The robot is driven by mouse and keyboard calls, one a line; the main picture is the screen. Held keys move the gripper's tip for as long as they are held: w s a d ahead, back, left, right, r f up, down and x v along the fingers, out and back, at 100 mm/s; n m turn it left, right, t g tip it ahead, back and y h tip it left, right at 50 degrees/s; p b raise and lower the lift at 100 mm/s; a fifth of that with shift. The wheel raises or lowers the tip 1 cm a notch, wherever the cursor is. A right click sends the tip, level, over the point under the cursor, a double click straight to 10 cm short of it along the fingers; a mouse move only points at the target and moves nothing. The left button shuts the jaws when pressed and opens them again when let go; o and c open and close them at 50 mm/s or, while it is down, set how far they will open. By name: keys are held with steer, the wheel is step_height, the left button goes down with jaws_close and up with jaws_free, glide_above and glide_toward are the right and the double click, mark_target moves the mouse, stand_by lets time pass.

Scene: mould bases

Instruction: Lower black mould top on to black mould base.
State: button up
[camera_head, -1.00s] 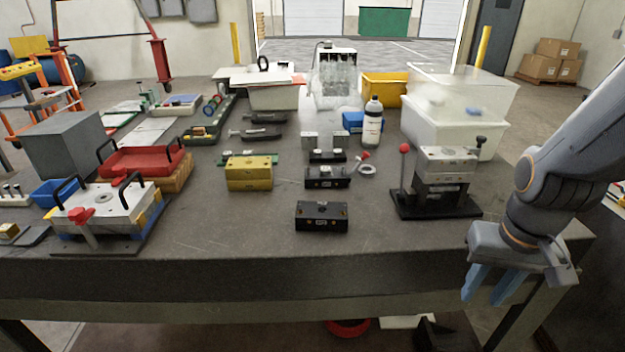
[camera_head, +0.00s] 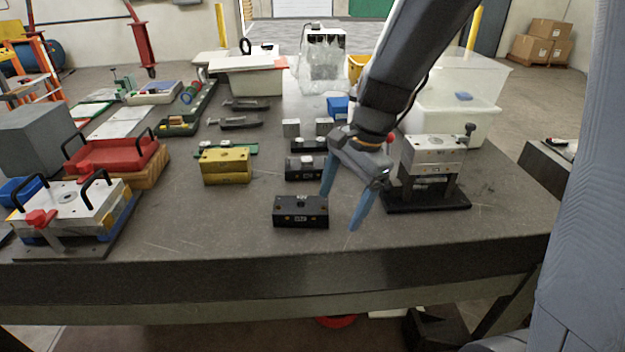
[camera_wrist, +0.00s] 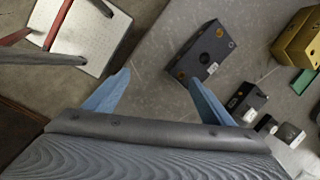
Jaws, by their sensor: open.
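Two black mould blocks sit apart on the grey table. The nearer one (camera_head: 300,212) stands near the front edge and shows large in the wrist view (camera_wrist: 207,52), with round fittings on its face. I cannot tell for sure which is top and which is base. My gripper (camera_head: 341,208) is open and empty, pointing down just right of the nearer block. In the wrist view its fingers (camera_wrist: 158,78) have nothing between them.
A yellow mould block (camera_head: 226,166) stands to the left. A metal press on a black stand (camera_head: 432,165) is close on the right. A silver fixture with black handles (camera_head: 75,207) is at far left. The table front between them is clear.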

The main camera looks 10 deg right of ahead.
mark_target(301, 200)
steer(key=w+a+m, duration=0.1)
steer(key=m, duration=0.1)
steer(key=w+a+r+m+y, duration=0.1)
steer(key=w+a+m, duration=0.2)
steer(key=shift+w+a+r+m+y, duration=0.25)
steer(key=shift+w+m+y, duration=0.05)
steer(key=shift+m, duration=0.1)
steer(key=shift+w+a+m, duration=0.35)
steer(key=shift+a+m, duration=0.1)
steer(key=shift+m, duration=0.05)
steer(key=shift+p+x, duration=0.4)
steer(key=shift+x, duration=3.25)
steer(key=c, duration=1.9)
steer(key=shift+o, duration=0.2)
steer(key=shift+r, duration=0.1)
steer(key=shift+r+p, duration=0.25)
steer(key=shift+p, duration=0.1)
steer(key=shift+r+p, duration=0.3)
steer(key=shift+p, duration=0.1)
steer(key=shift+r+p, duration=0.85)
steer(key=shift+p, duration=0.15)
